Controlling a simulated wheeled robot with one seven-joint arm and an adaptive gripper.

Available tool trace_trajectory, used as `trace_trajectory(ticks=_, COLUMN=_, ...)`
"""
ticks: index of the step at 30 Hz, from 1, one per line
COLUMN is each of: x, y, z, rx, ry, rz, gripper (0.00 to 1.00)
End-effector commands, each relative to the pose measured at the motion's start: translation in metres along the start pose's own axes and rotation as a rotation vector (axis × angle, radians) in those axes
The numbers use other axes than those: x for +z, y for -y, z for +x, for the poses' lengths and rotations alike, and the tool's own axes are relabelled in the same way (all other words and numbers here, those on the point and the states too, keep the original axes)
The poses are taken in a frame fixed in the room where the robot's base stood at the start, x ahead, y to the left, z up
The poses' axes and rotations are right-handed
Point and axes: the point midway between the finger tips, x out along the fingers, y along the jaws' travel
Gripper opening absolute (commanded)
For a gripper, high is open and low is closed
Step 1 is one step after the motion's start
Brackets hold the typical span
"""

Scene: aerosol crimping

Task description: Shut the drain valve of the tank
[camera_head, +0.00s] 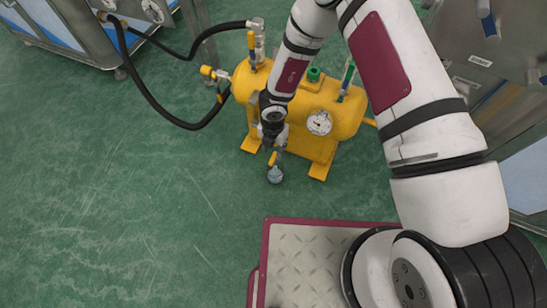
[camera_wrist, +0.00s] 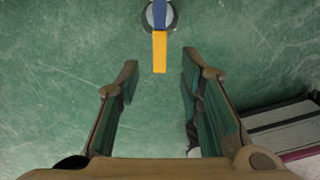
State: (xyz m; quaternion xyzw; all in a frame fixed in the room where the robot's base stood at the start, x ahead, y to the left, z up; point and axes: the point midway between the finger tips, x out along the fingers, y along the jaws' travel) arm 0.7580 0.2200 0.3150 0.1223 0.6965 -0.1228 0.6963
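The yellow tank (camera_head: 315,135) stands on the floor on yellow feet, with a round gauge on its side. Low at its front, a small lever with a yellow end (camera_head: 272,158) shows just above a round grey metal piece (camera_head: 275,174); this looks like the drain valve. In the wrist view, the blue and yellow lever (camera_wrist: 160,45) points down the picture over the round metal piece (camera_wrist: 172,18). My gripper (camera_wrist: 158,68) is open and empty; the lever's yellow end lies between the fingertip lines, seemingly untouched. In the head view my gripper (camera_head: 273,128) hides part of the tank's front.
Black hoses (camera_head: 160,108) run from the tank's left valves to a metal cabinet (camera_head: 85,35) at upper left. Another valve with a green handle (camera_head: 347,78) is on top. Steel cabinets stand at right. The green floor at left is clear.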

Motion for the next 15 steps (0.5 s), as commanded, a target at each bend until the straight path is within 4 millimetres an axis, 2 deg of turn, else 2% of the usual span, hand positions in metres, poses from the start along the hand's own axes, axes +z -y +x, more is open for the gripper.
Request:
trace_trajectory(ticks=1, x=0.000, y=0.000, z=0.014, rx=-0.001, ry=0.000, rz=0.000, gripper=0.34)
trace_trajectory(ticks=6, x=0.000, y=0.000, z=0.040, rx=0.001, ry=0.000, rz=0.000, gripper=0.34)
trace_trajectory(ticks=10, x=0.000, y=0.000, z=0.051, rx=0.000, ry=0.000, rz=0.001, gripper=0.34)
trace_trajectory(ticks=15, x=0.001, y=0.000, z=0.057, rx=0.001, ry=0.001, rz=0.000, gripper=0.34)
